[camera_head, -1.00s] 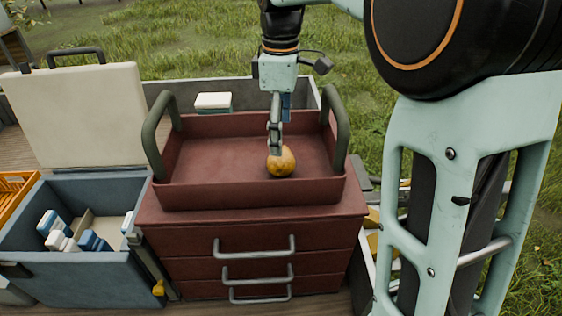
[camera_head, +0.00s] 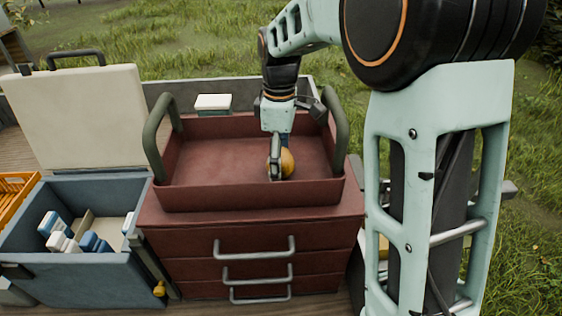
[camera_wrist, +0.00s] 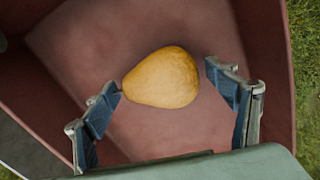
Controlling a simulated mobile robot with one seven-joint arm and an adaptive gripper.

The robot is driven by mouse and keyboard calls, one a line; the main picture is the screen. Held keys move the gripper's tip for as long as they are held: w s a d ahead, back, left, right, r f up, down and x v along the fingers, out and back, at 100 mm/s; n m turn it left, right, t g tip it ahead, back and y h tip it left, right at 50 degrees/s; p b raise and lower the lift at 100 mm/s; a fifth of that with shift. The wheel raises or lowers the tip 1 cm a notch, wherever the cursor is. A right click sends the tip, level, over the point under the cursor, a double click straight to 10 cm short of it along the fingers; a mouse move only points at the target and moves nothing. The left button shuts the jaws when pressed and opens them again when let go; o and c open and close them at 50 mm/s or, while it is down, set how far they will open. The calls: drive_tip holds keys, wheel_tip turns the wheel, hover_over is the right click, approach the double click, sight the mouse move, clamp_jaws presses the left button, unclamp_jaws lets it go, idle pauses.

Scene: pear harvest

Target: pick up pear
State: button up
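A yellow-orange pear (camera_head: 287,161) lies on the floor of a red tray (camera_head: 215,190) with two dark green handles. In the wrist view the pear (camera_wrist: 163,78) lies on its side with its narrow end to the left. My gripper (camera_head: 279,172) is down inside the tray at the pear and partly hides it in the head view. In the wrist view my gripper (camera_wrist: 168,92) is open, with one finger on each side of the pear. The left fingertip is close to the pear's narrow end; a gap shows at the right finger.
The tray stands on a red drawer cabinet (camera_head: 200,243). To its left is an open blue cooler box (camera_head: 75,280) with bottles inside and a raised cream lid (camera_head: 80,115). A white-topped box (camera_head: 213,103) stands behind the tray. The tray walls and handles surround my gripper.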

drive_tip(key=c, duration=1.3)
